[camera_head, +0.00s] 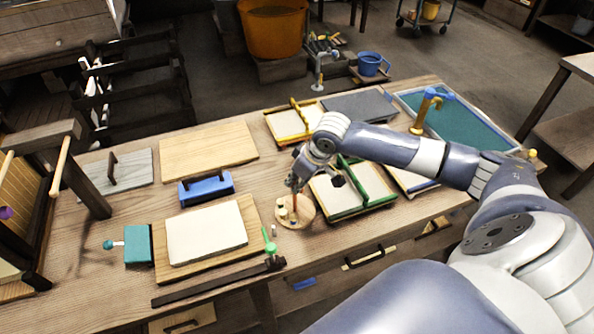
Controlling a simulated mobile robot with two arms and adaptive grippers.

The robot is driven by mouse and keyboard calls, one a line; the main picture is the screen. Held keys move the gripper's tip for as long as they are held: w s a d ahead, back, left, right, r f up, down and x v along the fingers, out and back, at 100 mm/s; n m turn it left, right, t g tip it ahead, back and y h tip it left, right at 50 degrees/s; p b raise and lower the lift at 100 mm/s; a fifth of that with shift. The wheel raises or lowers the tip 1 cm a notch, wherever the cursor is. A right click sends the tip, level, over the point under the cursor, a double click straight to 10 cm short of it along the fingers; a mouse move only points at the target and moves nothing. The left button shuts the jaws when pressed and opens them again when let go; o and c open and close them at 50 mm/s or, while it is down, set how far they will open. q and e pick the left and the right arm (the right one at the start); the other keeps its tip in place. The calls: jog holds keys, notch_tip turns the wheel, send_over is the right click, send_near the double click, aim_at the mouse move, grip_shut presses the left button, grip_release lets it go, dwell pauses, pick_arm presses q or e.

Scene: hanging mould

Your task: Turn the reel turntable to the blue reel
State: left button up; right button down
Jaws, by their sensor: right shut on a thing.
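The reel turntable (306,214) is a small round wooden disc on the workbench, with several small pale pegs or reels (283,212) standing on it. My right gripper (294,187) is over the disc, pointing down, its fingers shut on a thin orange-brown upright post (295,203) that stands on the disc. The fingers and the wrist hide part of the disc's far side. I cannot make out a blue reel on the disc. My left gripper is not in view.
Left of the turntable lies a wooden board with a cream sheet (207,234), a green clamp piece (269,241) and a blue block (206,188). A green-barred frame (376,190) lies close on the right. A dark bar (215,284) lies along the front.

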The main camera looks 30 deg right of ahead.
jog(key=m+p, duration=0.1)
jog(key=m+h+p, duration=0.1)
jog(key=p, duration=0.1)
jog(key=m+p, duration=0.2)
jog(key=shift+a+r+h, duration=0.2)
jog(key=shift+r+h, duration=0.05)
jog(key=shift+h, duration=0.05)
jog(key=shift+f+m+h+p, duration=0.2)
jog(key=shift+m+h+p, duration=0.3)
jog(key=shift+m+p, duration=0.85)
jog(key=c, duration=1.7)
grip_release()
jog(key=v, duration=1.2)
jog(key=shift+f, duration=0.1)
